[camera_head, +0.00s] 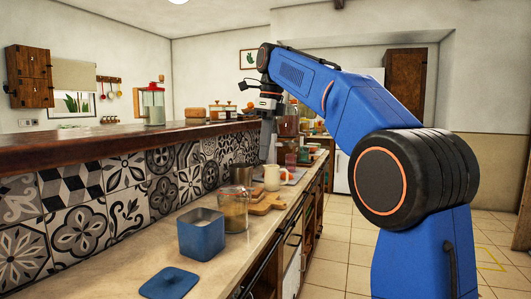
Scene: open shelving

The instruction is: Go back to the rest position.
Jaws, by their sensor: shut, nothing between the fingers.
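My blue arm rises at the right and reaches left over the counter. My gripper (268,140) hangs below the wrist, pointing down, in front of the tiled wall. It is small in this view; it looks shut, with nothing seen in it. It is above the far part of the counter, near a cream jug (272,178), and appears apart from it.
The counter (225,262) holds a blue open canister (201,235), its blue lid (169,283), a glass jar (234,210), a metal cup (241,175) and a wooden board (266,204). A raised wooden ledge (60,145) runs behind. Tiled floor (345,250) at right is clear.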

